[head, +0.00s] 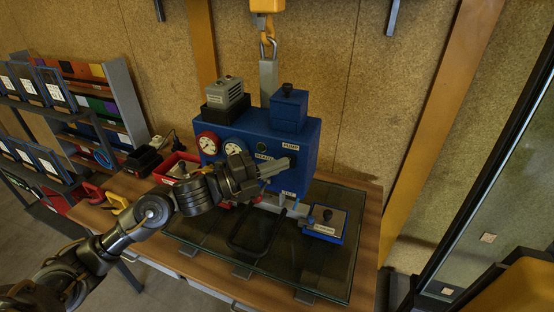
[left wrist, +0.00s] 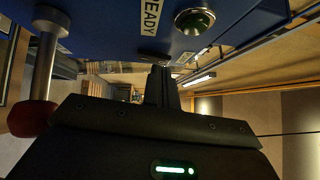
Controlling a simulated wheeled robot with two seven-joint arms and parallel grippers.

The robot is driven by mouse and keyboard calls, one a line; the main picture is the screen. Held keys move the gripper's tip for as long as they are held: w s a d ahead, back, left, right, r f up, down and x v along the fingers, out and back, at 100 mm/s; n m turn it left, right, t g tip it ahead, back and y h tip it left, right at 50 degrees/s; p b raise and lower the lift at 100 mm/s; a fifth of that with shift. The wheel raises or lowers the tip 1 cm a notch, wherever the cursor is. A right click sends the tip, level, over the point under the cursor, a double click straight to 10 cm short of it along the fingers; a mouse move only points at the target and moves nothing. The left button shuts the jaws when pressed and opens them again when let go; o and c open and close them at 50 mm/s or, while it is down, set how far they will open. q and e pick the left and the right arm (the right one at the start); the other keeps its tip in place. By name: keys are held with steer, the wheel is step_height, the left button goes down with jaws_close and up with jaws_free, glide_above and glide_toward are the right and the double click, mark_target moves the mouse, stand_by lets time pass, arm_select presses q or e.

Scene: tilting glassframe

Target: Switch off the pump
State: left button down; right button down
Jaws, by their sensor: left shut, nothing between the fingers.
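The blue pump unit (head: 303,143) hangs from a hook and stands over the glass panel. Its front has two gauges, a green lamp (head: 262,147), a READY label and a PUMP label (head: 290,147). My left gripper (head: 284,164) is shut and empty, its fingertips close to the front below the PUMP label. I cannot tell whether they touch it. The pump switch is not clearly seen; the gripper may hide it. In the left wrist view the shut fingers (left wrist: 161,85) lie near the blue housing (left wrist: 110,22), with the green lamp (left wrist: 194,20) and READY label beside them. My right gripper is not in view.
A metal lever with a red knob (left wrist: 32,118) stands close to the left gripper. A black handle frame (head: 250,240) and a small blue box (head: 324,226) are over the glass panel (head: 205,232). A red tray (head: 165,178) lies at the left; shelves stand beyond.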

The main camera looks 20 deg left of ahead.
arm_select(q)
steer(key=shift+w, duration=0.15)
steer(key=shift+w+r, duration=0.1)
steer(key=shift+r, duration=0.05)
stand_by(0.4)
steer(key=shift+s, duration=0.3)
steer(key=s+a+r+b, duration=0.1)
steer(key=s+a+b, duration=0.4)
steer(key=s, duration=0.5)
steer(key=a, duration=0.2)
steer(key=shift+a+r, duration=0.15)
steer(key=shift+a, duration=0.2)
